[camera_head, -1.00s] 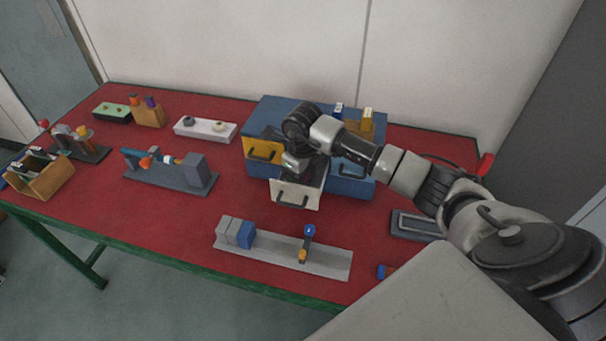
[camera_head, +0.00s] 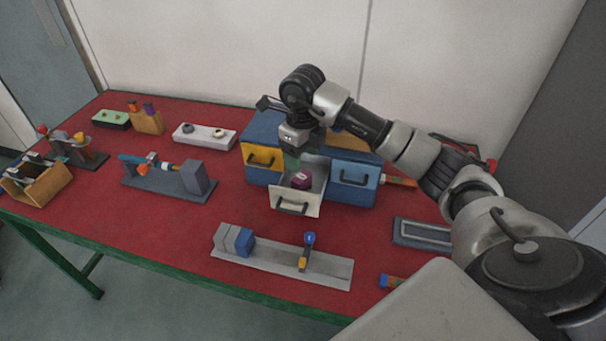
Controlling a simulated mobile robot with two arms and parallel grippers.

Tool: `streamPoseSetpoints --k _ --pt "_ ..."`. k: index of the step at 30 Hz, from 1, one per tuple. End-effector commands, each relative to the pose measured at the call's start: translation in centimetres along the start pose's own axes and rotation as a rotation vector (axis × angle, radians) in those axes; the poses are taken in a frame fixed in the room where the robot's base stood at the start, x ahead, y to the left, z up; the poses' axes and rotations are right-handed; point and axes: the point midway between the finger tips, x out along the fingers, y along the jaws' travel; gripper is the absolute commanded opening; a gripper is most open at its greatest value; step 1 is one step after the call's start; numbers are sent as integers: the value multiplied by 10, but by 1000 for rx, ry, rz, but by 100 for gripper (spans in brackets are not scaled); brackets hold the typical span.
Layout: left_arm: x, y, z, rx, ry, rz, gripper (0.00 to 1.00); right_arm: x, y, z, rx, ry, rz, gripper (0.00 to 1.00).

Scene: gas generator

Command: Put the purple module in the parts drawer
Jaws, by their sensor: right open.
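The purple module (camera_head: 302,180) lies inside the open parts drawer (camera_head: 295,203), a white-fronted drawer pulled out from the blue cabinet (camera_head: 262,130). My right gripper (camera_head: 292,160) is above the back part of the drawer, open and apart from the module. Its fingers are small and partly hidden in this view. My left gripper is not in view.
The cabinet also has a shut yellow drawer (camera_head: 263,158) and a shut blue drawer (camera_head: 354,174). A grey rail with blocks (camera_head: 270,258) lies in front. A grey fixture (camera_head: 170,180) and a wooden box (camera_head: 38,183) stand at left. Red tabletop is free between them.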

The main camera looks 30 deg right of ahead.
Motion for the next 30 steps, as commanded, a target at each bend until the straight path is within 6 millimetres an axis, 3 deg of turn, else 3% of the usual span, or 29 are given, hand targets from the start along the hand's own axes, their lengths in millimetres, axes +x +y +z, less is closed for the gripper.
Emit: streamPoseSetpoints --k 4,9,30 --pt "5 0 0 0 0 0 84 -20 0 0 0 -1 -1 64" --pt "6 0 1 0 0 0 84 -30 0 0 0 1 -1 64" --pt "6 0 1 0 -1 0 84 -30 0 0 0 1 0 64"
